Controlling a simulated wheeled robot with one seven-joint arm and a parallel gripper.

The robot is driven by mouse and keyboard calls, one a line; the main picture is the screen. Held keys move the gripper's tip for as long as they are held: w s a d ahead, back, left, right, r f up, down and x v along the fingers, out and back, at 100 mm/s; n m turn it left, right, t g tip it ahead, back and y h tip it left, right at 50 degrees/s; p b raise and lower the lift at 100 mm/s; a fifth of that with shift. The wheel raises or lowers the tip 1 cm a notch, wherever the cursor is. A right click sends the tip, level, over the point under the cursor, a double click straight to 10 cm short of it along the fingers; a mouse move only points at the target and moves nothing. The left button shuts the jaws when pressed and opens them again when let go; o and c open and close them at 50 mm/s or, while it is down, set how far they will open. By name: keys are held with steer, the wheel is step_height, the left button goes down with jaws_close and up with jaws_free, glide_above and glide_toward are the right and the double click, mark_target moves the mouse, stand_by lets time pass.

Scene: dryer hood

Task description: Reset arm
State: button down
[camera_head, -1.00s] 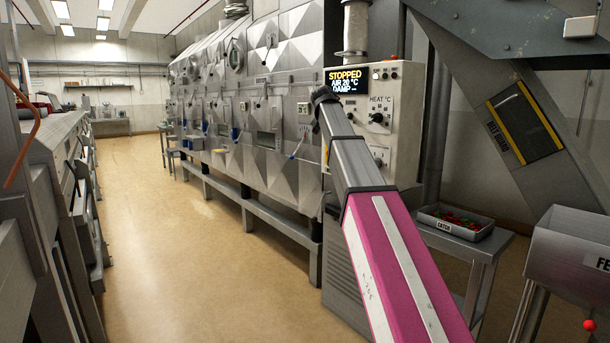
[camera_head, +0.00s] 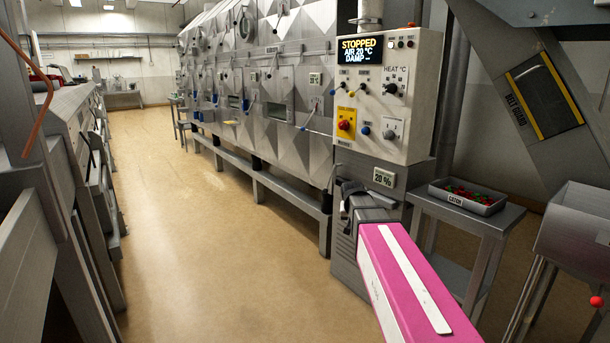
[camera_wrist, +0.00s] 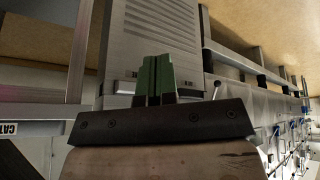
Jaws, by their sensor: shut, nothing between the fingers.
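My arm shows in pink and white at the bottom right of the head view, reaching forward below the control box (camera_head: 385,105). My gripper (camera_wrist: 157,78) shows in the wrist view with its two green fingers close together and nothing between them. In that view the fingers are in front of the grey louvred cabinet (camera_wrist: 150,35), and I cannot tell how far off it is. In the head view the gripper end is hard to make out, in front of the cabinet under the control box. The box's display (camera_head: 360,51) reads STOPPED, AIR 20 °C.
A side table with the catch tray (camera_head: 467,198) stands to the right of my arm. A feed hopper (camera_head: 580,235) and belt guard (camera_head: 540,95) are farther right. The long silver dryer (camera_head: 270,90) runs back on the left of the control box. The aisle floor (camera_head: 180,220) is clear.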

steer(key=s+f+n+g+y, duration=0.1)
steer(key=s+f+g, duration=0.1)
steer(key=s+f, duration=0.6)
steer(key=s+f+n+g+y, duration=0.1)
steer(key=s+f+g, duration=0.2)
steer(key=s+f, duration=0.6)
steer(key=s, duration=0.5)
steer(key=shift+s+f, duration=0.25)
steer(key=shift+s, duration=0.15)
